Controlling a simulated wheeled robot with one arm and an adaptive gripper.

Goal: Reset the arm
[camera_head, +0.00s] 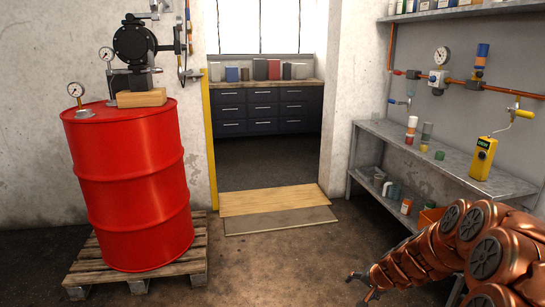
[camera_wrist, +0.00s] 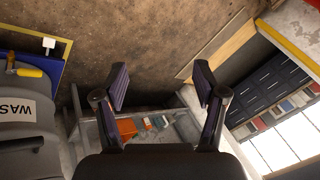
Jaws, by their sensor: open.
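My gripper (camera_head: 364,286) is at the lower right in the head view, at the end of my copper-coloured arm, low over the dark floor in front of the metal shelf. In the wrist view my gripper (camera_wrist: 161,85) has its two dark fingers spread wide with nothing between them. The gap faces bare brown floor. The gripper is apart from the red drum (camera_head: 133,190), which stands upright on a wooden pallet (camera_head: 139,266) at the left.
A metal shelf (camera_head: 440,175) with jars and a yellow device (camera_head: 482,160) lines the right wall. A doorway with a wooden ramp (camera_head: 270,200) is in the middle. A grey container (camera_wrist: 25,120) marked "WAS" is at the wrist view's left. The central floor (camera_head: 290,262) is clear.

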